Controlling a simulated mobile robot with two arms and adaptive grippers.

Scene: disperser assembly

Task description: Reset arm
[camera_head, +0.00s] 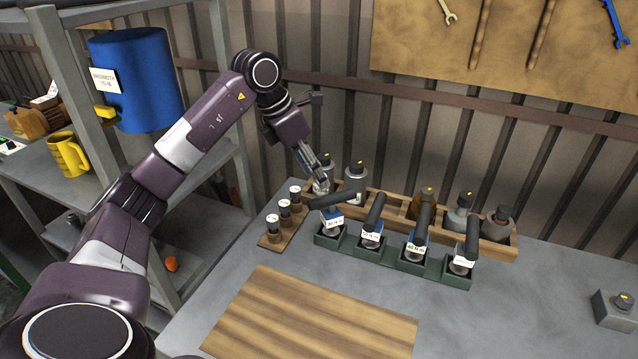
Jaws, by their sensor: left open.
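My left arm comes in from the left, and its left gripper (318,176) is open, pointing down at the left end of the wooden bottle rack (385,205). The fingers overlap a grey bottle (326,163) with a dark cap there; I cannot tell whether they touch it. Another grey bottle (355,180) stands just right of it. Farther right in the rack are an amber bottle (425,201) and two greyish bottles (459,215), (496,224). In front, a green holder (392,262) carries several labelled dispersers with dark handles (373,212). My right gripper is not in view.
A small wooden stand (268,241) with several white-topped vials is left of the holder. A striped wooden board (310,318) lies bare in front. A grey button box (615,311) is at right. A metal shelf (60,60) with a blue drum (140,80) stands left.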

